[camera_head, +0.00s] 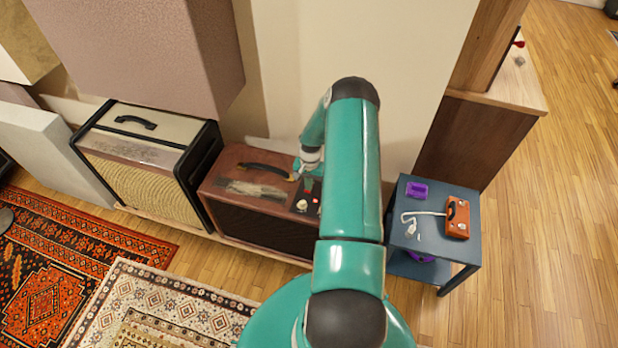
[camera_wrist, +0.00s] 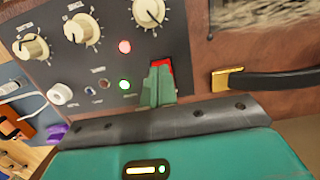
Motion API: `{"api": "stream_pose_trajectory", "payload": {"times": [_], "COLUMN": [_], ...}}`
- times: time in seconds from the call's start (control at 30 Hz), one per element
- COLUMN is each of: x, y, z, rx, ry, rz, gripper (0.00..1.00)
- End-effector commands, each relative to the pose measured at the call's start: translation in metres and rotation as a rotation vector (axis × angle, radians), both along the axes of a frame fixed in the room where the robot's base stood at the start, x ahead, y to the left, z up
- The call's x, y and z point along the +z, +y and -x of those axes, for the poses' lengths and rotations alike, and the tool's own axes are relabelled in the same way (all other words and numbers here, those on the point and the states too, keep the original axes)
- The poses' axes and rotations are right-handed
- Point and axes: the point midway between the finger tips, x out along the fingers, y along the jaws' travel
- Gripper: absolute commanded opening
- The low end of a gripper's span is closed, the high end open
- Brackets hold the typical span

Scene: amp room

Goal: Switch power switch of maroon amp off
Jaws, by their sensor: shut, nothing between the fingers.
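The maroon amp (camera_head: 232,187) stands on a low ledge by the wall, with a dark handle on top. Its dark control panel (camera_wrist: 75,75) fills much of the wrist view. A red power switch (camera_wrist: 161,65) shows just beyond my fingertips. My gripper (camera_wrist: 159,82) is shut and empty, its teal fingers right at the switch and partly covering it. I cannot tell whether they touch it. A red light (camera_wrist: 124,46) and a green light (camera_wrist: 125,84) glow beside it. In the head view my gripper (camera_head: 298,174) is over the amp's right end, partly hidden by my arm.
A cream-and-wicker amp (camera_head: 140,160) stands close to the left. A large mauve box-like panel (camera_head: 150,45) hangs above. Knobs (camera_wrist: 82,28) and the amp's handle (camera_wrist: 275,82) flank the switch. A blue side table (camera_head: 435,245) with small items stands right.

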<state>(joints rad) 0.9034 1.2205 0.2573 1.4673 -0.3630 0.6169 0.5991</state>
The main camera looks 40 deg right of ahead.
Motion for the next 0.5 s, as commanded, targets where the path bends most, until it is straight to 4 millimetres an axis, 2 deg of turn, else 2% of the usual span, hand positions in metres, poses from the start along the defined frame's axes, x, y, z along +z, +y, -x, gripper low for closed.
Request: {"api": "stream_pose_trajectory", "payload": {"times": [0.5], "x": [-0.0067], "y": [0.0021], "z": [0.0013], "rx": [0.0], "ry": [-0.001], "rz": [0.002], "gripper": [0.0]}}
